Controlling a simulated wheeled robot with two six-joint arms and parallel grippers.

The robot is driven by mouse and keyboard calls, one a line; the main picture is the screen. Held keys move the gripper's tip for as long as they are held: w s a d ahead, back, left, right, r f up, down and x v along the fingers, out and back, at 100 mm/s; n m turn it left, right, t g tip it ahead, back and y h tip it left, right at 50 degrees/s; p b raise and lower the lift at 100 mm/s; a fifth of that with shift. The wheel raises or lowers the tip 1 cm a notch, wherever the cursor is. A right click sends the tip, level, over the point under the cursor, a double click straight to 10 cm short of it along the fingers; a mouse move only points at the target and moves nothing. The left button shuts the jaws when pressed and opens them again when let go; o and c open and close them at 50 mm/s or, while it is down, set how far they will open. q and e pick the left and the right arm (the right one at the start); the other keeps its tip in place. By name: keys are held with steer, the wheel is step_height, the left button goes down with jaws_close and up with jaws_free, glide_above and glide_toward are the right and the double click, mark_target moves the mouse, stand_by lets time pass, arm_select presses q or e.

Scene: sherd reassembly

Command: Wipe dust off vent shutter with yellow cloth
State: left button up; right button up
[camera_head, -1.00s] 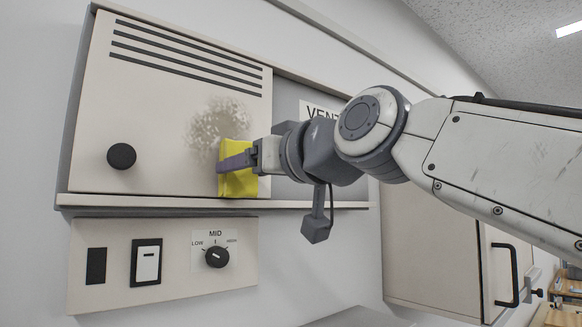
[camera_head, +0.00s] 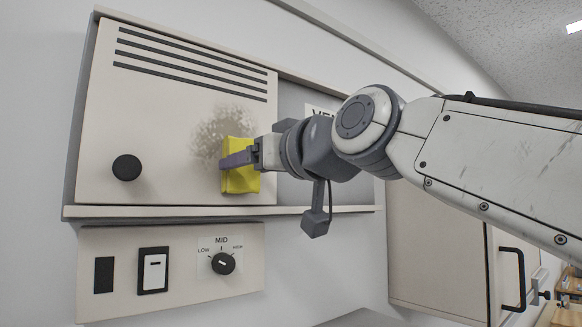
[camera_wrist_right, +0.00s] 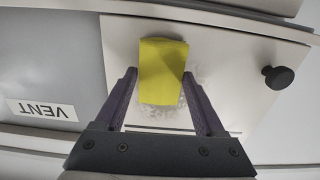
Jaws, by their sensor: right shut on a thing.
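The vent shutter (camera_head: 170,120) is a cream panel with dark slots and a round black knob (camera_head: 127,167). A grey-brown dust patch (camera_head: 212,133) lies on its right half; it also shows around the cloth in the wrist view (camera_wrist_right: 187,110). My right gripper (camera_head: 238,160) is shut on the yellow cloth (camera_head: 241,181), which is at the shutter's lower right and covers the lower right part of the dust. In the wrist view the cloth (camera_wrist_right: 162,70) sits between the fingers. I cannot tell whether it presses on the panel. My left gripper is not in view.
A ledge (camera_head: 160,212) runs under the shutter. Below it is a control panel (camera_head: 190,285) with switches and a dial (camera_head: 223,263). A grey panel with a VENT label (camera_wrist_right: 42,109) is beside the shutter. A cabinet with a black handle (camera_head: 519,280) stands at the right.

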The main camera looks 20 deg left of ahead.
mark_target(247, 137)
steer(key=shift+r+p, duration=1.25)
steer(key=shift+r, duration=0.5)
steer(key=shift+a+r, duration=0.1)
steer(key=shift+r, duration=3.5)
steer(key=shift+s+a, duration=0.6)
steer(key=shift+s, duration=0.35)
steer(key=shift+w+a+f+b, duration=0.1)
steer(key=shift+f+b, duration=1.3)
steer(key=shift+f, duration=0.3)
